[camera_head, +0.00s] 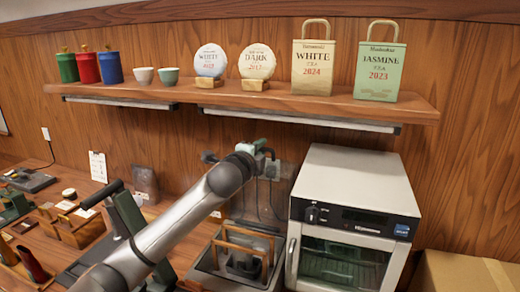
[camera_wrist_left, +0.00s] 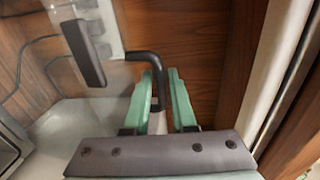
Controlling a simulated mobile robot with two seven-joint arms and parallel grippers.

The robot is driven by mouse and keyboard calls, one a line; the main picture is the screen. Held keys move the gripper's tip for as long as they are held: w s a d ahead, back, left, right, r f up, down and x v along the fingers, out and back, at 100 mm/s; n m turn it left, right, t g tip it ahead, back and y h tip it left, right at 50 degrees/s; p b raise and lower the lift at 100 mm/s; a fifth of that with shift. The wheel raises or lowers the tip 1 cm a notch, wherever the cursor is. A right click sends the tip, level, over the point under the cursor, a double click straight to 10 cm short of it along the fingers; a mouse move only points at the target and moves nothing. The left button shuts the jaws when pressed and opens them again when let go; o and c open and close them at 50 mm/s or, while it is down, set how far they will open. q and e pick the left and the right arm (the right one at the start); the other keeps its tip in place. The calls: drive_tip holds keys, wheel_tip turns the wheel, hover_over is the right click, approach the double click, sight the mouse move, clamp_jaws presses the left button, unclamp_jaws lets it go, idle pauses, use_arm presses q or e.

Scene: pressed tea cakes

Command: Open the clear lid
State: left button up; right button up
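A clear panel, which looks like the clear lid (camera_head: 262,207), shows behind my left arm and left of the white oven. It is see-through and its edges are hard to make out, so I cannot tell how far it stands open. In the left wrist view the clear panel (camera_wrist_left: 118,78) fills the left side, near a dark bar (camera_wrist_left: 83,52). My left gripper (camera_head: 264,148) is near its upper edge. Its green fingers (camera_wrist_left: 160,92) are apart, with a black bent handle (camera_wrist_left: 148,57) between or just beyond them; contact is unclear. My right gripper is out of view.
A white oven (camera_head: 352,185) stands close on the right. Above, a wooden shelf (camera_head: 250,93) holds tins, cups, tea cakes and bags. A metal-rimmed box with a wooden frame (camera_head: 240,250) sits below the panel. Green-black devices and wooden racks (camera_head: 75,232) crowd the left counter.

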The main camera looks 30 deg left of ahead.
use_arm(q)
clamp_jaws()
idle(1.2)
